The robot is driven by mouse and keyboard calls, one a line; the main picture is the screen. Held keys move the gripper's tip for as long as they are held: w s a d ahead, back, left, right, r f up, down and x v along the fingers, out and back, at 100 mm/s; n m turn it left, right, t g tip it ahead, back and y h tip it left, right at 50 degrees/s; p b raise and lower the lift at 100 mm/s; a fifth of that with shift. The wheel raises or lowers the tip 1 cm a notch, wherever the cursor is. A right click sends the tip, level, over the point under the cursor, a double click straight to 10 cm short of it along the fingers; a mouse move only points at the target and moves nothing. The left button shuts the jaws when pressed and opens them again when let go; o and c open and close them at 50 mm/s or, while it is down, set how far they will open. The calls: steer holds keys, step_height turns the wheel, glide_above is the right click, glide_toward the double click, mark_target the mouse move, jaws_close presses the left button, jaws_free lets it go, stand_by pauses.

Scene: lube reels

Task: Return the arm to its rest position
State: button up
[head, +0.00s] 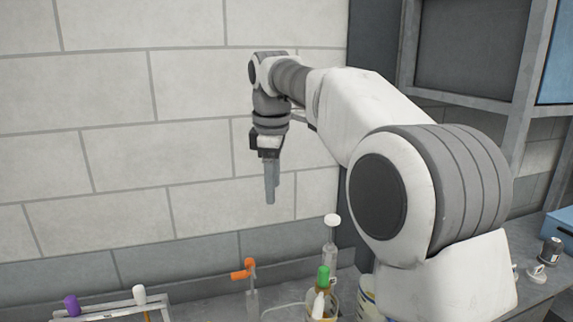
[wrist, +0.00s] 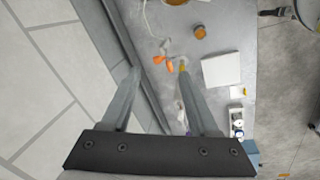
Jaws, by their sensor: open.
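My gripper (head: 270,190) hangs pointing down at the end of my raised arm, in front of the block wall in the head view. In the wrist view its two fingers (wrist: 158,85) stand well apart with nothing between the tips. It is open and empty, above the grey bench (wrist: 215,40) and clear of it. From the head view one finger partly hides the other.
On the bench stand an orange-topped item (head: 250,268), a green-capped item (head: 323,277), a white-topped bottle (head: 332,235) and a rack (head: 115,312) with purple and white caps. A cabinet (head: 470,45) is at the right. The air around my gripper is free.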

steer(key=s+d+f+m+t+b, duration=0.25)
steer(key=s+d+m, duration=0.55)
steer(key=s+d, duration=0.5)
steer(key=s+d+f+m+t+b, duration=0.1)
steer(key=s+d+f+m, duration=0.3)
steer(key=s+f+m, duration=0.4)
steer(key=s+f+b, duration=0.1)
steer(key=s+f, duration=0.3)
steer(key=s, duration=0.4)
steer(key=shift+s+f+m, duration=0.15)
steer(key=shift+f+m, duration=0.15)
steer(key=shift+f, duration=0.1)
